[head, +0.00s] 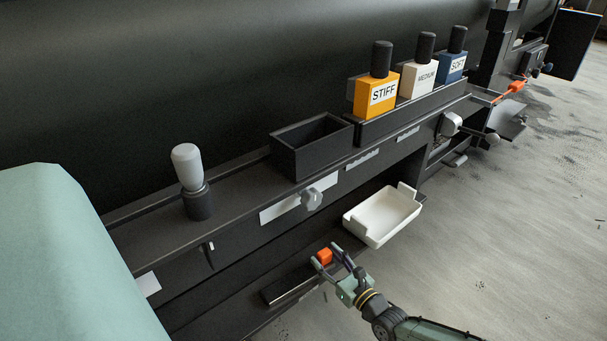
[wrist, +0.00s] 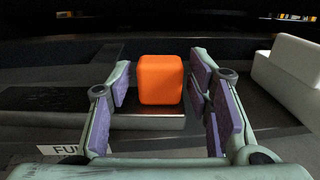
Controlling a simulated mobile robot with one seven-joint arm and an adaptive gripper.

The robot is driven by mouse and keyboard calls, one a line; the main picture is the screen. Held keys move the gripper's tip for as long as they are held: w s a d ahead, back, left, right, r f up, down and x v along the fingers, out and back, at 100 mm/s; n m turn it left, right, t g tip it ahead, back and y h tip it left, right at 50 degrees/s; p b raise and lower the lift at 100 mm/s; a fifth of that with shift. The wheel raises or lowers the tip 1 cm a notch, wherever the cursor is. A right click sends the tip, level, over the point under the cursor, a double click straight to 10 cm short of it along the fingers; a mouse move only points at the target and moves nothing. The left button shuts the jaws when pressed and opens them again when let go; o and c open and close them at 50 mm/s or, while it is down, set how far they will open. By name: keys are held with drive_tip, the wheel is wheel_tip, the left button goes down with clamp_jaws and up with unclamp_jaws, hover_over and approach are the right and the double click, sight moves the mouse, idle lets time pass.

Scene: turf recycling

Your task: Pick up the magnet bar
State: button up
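The magnet bar appears to be the dark bar with a silvery edge (head: 290,285) and an orange block (head: 325,256) at its right end, lying on the low shelf. In the wrist view the orange block (wrist: 160,79) stands upright on the bar's metallic end (wrist: 150,121). My gripper (head: 328,259) is open, with a finger on each side of the orange block. In the wrist view its purple pads (wrist: 160,92) stand either side of the block with visible gaps. The far part of the bar is hard to make out there.
A white tray (head: 376,222) sits right of my gripper, close by; it also shows in the wrist view (wrist: 291,77). Above are a black bin (head: 311,150), a grey-knobbed handle (head: 189,170) and blocks labelled STIFF (head: 368,98), MEDIUM (head: 417,83) and SOFT (head: 455,70). Open floor lies right.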

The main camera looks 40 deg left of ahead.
clamp_jaws()
idle(0.3)
drive_tip(key=shift+r, duration=0.1)
